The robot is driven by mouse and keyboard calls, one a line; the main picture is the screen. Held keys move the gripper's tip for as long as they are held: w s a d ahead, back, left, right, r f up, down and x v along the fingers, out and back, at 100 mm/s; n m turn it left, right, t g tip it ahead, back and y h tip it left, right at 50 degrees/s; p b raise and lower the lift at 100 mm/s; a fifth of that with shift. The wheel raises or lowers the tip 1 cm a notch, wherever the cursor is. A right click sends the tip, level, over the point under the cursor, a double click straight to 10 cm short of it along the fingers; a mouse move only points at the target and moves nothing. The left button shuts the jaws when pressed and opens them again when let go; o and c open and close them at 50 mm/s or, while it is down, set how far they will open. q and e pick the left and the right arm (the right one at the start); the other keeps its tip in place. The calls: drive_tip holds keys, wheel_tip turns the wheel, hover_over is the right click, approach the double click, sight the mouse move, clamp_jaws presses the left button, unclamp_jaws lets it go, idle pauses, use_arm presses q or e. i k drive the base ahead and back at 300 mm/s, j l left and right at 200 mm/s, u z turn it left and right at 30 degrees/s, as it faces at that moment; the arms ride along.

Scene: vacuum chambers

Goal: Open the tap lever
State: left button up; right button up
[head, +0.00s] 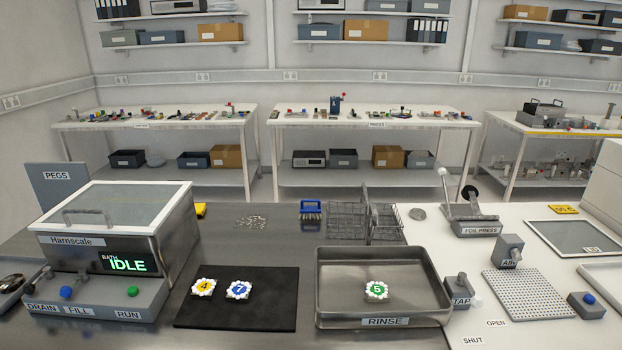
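The tap (459,291) is a small grey block with a "TAP" label, at the right front corner of the rinse tray. A small upright stub shows on its top, and a small pale piece (477,302) shows at its right side. I cannot tell for sure which part is the lever or how it is set. An "OPEN" label (496,323) and a "SHUT" label (473,340) lie on the white bench top in front of the tap, with "OPEN" farther back and to the right. Neither of my grippers is in view.
The metal rinse tray (330,319) holds a white piece marked 5 (377,290). Right of the tap are a perforated plate (527,294), an "AIR" block (508,250) and a blue button (588,299). The foil press (476,222) stands behind. White bench around the labels is clear.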

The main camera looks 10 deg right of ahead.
sight(476, 302)
drive_tip(key=z, duration=1.4)
